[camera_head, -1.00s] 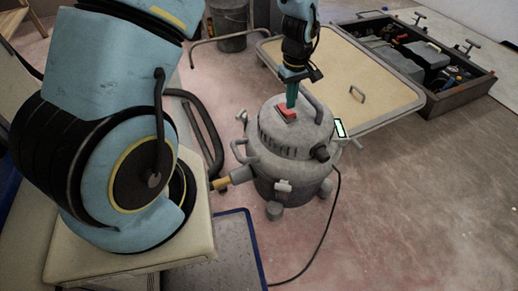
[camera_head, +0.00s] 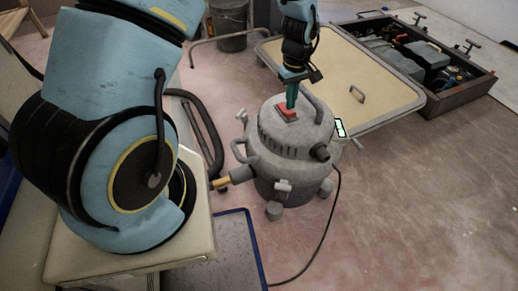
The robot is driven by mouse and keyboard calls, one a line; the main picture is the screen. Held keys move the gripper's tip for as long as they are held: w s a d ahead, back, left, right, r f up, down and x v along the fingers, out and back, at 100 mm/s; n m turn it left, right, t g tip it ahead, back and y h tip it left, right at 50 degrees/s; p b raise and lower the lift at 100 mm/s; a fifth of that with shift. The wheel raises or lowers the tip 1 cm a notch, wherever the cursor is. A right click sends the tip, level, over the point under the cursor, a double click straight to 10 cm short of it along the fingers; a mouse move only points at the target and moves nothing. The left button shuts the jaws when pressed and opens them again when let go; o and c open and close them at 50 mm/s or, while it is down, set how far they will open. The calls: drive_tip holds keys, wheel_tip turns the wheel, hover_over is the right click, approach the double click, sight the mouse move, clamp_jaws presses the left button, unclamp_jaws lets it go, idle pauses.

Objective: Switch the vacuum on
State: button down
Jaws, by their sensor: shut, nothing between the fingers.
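The grey vacuum (camera_head: 285,150) stands upright on the floor in the middle of the head view. Its red switch (camera_head: 287,113) is on top of the lid, left of the lid's centre. My gripper (camera_head: 291,105) points down at the switch, shut and empty. Its green fingertips are at the far right edge of the switch and cover a little of it. I cannot tell whether they touch it. A hose (camera_head: 198,125) lies to the left of the vacuum and a dark cable (camera_head: 322,240) runs from its right side to the floor.
A tan panel (camera_head: 385,90) with a grey frame lies behind the vacuum. An open tool box (camera_head: 458,97) is at the back right, a bucket (camera_head: 229,40) at the back. A blue-edged mat (camera_head: 215,255) lies in front. Floor at the right is clear.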

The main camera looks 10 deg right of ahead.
drive_tip(key=shift+f+b, duration=0.55)
drive_tip(key=shift+f, duration=0.4)
idle(0.4)
drive_tip(key=shift+r+p, duration=2.95)
drive_tip(key=shift+r, duration=0.65)
drive_tip(key=w+a+r+m+t, duration=0.1)
drive_tip(key=a+r, duration=0.6)
drive_tip(key=a, duration=0.4)
drive_tip(key=w+a+r+m, duration=0.1)
drive_tip(key=a+r, duration=0.6)
drive_tip(key=a, duration=0.3)
drive_tip(key=s+a+r+m, duration=0.1)
drive_tip(key=s+a+r, duration=0.4)
drive_tip(key=a, duration=0.4)
wheel_tip(320, 180, up, 13)
drive_tip(key=p, duration=1.4)
drive_tip(key=shift+s+t, duration=0.3)
drive_tip(key=shift+s, duration=0.15)
